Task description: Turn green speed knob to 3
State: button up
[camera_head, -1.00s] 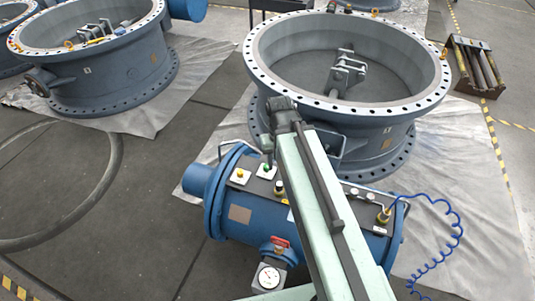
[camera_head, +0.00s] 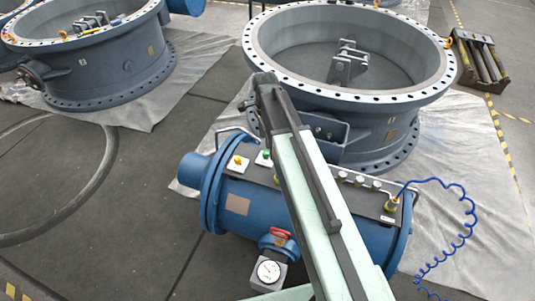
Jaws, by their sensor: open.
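The green knob (camera_head: 264,155) sits on a white square plate on top of the blue cylindrical actuator. It lies just left of my arm and is in plain view. Its dial marks are too small to read. My gripper (camera_head: 247,106) is at the far end of my pale green arm, above and beyond the green knob and apart from it. It is open, small and dark against the grey valve, and its fingertips are hard to make out. I see nothing held in it.
A yellow knob (camera_head: 238,162) sits left of the green one. A large flanged valve (camera_head: 430,95) stands behind. A coiled blue hose (camera_head: 466,215) hangs at right. My arm hides the actuator's middle.

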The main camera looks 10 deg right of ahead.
aim_at(267, 153)
notch_tip(267, 153, down, 8)
jog(key=b, duration=0.8)
jog(key=shift+s, duration=0.1)
jog(key=shift+r, duration=0.15)
grip_shut()
jog(key=shift+d, duration=0.15)
jog(key=shift+s, duration=0.1)
